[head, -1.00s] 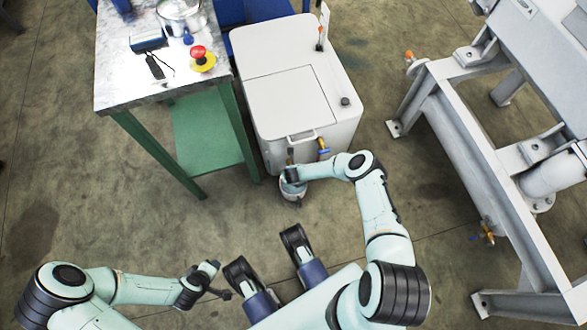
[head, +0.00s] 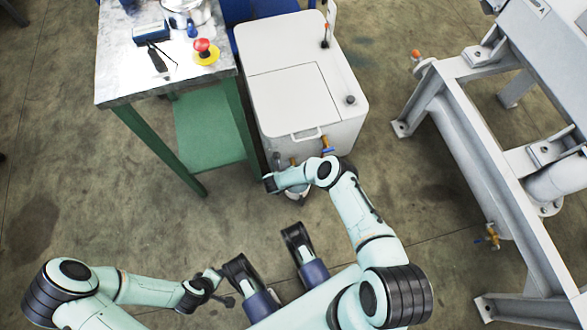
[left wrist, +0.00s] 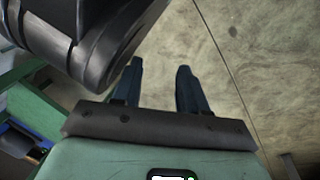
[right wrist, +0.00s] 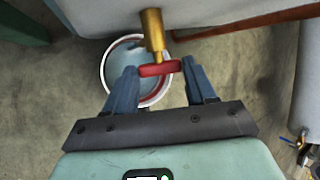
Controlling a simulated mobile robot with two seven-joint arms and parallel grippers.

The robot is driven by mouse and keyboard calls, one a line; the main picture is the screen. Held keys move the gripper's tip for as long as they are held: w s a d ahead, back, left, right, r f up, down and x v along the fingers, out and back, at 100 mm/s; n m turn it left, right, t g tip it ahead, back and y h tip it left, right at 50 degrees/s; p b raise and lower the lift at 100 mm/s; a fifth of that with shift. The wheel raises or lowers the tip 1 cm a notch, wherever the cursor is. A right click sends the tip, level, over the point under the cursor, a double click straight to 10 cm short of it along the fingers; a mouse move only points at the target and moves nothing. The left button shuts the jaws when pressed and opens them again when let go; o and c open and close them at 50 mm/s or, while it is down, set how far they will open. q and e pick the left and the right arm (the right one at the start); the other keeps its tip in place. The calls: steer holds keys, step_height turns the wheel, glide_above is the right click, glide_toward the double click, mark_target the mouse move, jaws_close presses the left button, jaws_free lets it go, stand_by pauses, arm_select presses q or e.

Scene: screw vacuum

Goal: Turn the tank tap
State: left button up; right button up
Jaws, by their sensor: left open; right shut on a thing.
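The white tank (head: 300,95) stands beside the workbench in the head view. A brass tap (right wrist: 153,30) with a red handle (right wrist: 160,69) comes out of its lower front in the right wrist view. My right gripper (right wrist: 161,78) is shut on the red handle, with one finger at each end of it. In the head view my right wrist hides that handle and the fingers. A bucket (right wrist: 110,72) stands on the floor below the tap, partly hidden by the gripper. My left gripper (left wrist: 158,70) is open and empty, away from the tank, above the floor.
A second brass tap with a blue handle (head: 327,147) sits on the tank's front, close to my right arm. A workbench (head: 120,70) with green legs stands left of the tank. A grey metal frame (head: 450,130) stands at the right. Floor between tank and frame is clear.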

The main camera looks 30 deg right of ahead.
steer(key=shift+s, duration=0.1)
steer(key=o, duration=1)
steer(key=shift+o, duration=0.2)
arm_select(q)
steer(key=shift+w+r, duration=0.1)
arm_select(e)
steer(key=shift+r, duration=0.1)
arm_select(q)
steer(key=w+r+t+p, duration=0.2)
steer(key=w+r+p, duration=0.1)
steer(key=w+r, duration=0.15)
steer(key=s+d+r+g+h+p, duration=0.1)
steer(key=s+d+r+p, duration=0.1)
steer(key=s, duration=0.3)
steer(key=shift+s+d+r+m+g+p, duration=0.2)
steer(key=shift+d+r+m+g+p, duration=0.15)
steer(key=shift+d+r, duration=0.35)
arm_select(e)
steer(key=v, duration=1.3)
arm_select(q)
steer(key=shift+f, duration=0.1)
